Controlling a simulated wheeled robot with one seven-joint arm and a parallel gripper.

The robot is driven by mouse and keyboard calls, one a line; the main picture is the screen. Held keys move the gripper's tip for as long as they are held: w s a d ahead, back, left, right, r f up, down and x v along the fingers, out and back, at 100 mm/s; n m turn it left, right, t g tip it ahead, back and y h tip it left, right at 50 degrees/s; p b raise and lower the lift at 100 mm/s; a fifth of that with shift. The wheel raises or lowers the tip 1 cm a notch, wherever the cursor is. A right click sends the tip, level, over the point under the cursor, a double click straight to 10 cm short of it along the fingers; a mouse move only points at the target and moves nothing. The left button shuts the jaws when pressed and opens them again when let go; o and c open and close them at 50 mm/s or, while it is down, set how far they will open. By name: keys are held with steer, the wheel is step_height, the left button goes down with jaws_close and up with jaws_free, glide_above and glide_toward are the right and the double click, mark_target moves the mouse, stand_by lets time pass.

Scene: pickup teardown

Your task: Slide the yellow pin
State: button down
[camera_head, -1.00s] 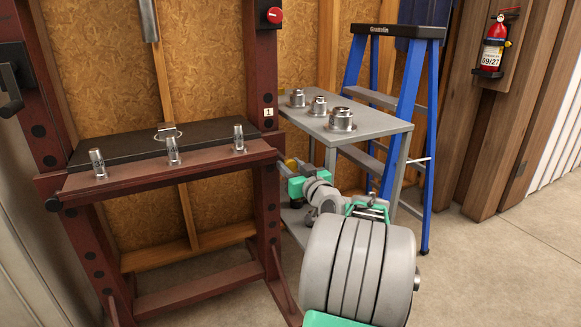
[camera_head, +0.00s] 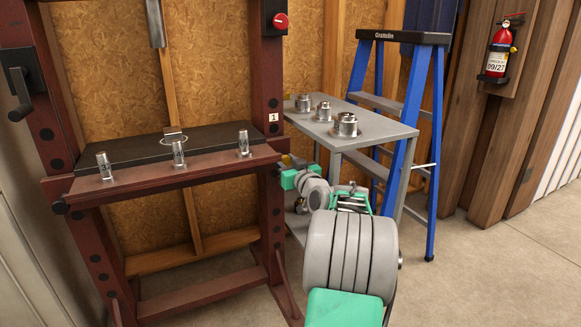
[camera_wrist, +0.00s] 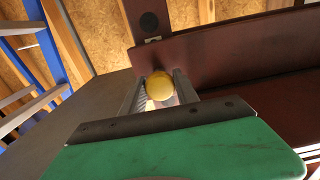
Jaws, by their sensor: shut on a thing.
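The yellow pin (camera_wrist: 160,86) shows in the wrist view as a rounded yellow knob beside the dark red press frame (camera_wrist: 200,50). My gripper (camera_wrist: 159,88) is shut on it, with one finger on each side of the knob. The rest of the pin is hidden. In the head view my gripper (camera_head: 284,163) is at the right post of the press frame (camera_head: 271,190), and only a little yellow shows there.
A grey table (camera_head: 375,131) with several metal parts stands just right of the press. A blue ladder (camera_head: 419,150) stands behind it. Metal sleeves (camera_head: 178,153) stand on the press's front beam. Floor at the right is clear.

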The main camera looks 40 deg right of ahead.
steer(key=shift+r, duration=0.15)
steer(key=c, duration=0.9)
jaws_free()
steer(key=shift+w, duration=0.2)
steer(key=shift+c, duration=0.2)
steer(key=p+v, duration=0.1)
steer(key=v, duration=0.7)
steer(key=shift+p, duration=0.3)
steer(key=shift+w, duration=0.1)
